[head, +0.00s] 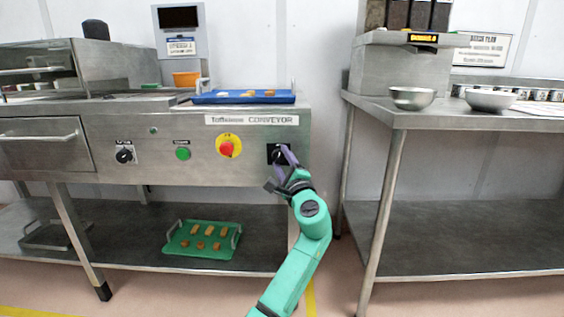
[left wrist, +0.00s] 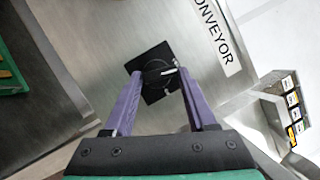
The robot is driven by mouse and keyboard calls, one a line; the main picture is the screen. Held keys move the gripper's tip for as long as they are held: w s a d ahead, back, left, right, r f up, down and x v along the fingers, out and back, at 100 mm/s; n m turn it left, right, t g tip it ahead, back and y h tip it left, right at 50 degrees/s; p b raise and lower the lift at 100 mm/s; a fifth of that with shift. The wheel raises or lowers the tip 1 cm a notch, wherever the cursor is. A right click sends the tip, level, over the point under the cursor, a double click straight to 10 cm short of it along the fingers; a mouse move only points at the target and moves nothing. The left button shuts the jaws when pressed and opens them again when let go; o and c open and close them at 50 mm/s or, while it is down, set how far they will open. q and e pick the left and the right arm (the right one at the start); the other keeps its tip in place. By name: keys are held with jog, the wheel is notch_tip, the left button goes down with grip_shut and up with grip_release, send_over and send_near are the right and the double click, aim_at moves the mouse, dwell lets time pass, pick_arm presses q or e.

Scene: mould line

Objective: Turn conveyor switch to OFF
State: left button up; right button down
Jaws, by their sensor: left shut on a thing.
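The conveyor switch (head: 277,154) is a black square plate with a rotary knob on the steel front panel, below the white "CONVEYOR" label (head: 252,120). My left gripper (head: 287,158) is at this switch and partly covers it in the head view. In the left wrist view the black switch plate (left wrist: 146,60) shows tilted, with a light pointer mark across the knob (left wrist: 160,72). The purple fingers of my left gripper (left wrist: 158,85) reach to either side of the knob and are shut on it. I cannot read any ON or OFF marking. My right gripper is not in view.
The same panel holds a red button on yellow (head: 228,147), a green button (head: 183,154) and another black rotary switch (head: 124,154). A blue tray (head: 214,97) lies above. A green tray (head: 178,246) is on the lower shelf. A steel table (head: 370,108) stands at right.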

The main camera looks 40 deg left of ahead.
pick_arm(q)
jog(key=shift+f+n+g, duration=0.2)
jog(key=shift+n+g, duration=0.15)
jog(key=shift+n, duration=0.4)
jog(key=shift+f+n+g, duration=0.15)
jog(key=shift+n+g, duration=0.2)
jog(key=shift+n, duration=0.4)
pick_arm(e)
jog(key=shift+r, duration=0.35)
pick_arm(q)
jog(key=shift+h, duration=0.3)
jog(key=o, duration=1.2)
jog(key=shift+a, duration=0.1)
jog(key=shift+r, duration=0.1)
jog(key=shift+r+p, duration=0.1)
jog(key=shift+p, duration=0.2)
jog(key=p+v, duration=0.2)
jog(key=v, duration=1.2)
jog(key=shift+d, duration=0.25)
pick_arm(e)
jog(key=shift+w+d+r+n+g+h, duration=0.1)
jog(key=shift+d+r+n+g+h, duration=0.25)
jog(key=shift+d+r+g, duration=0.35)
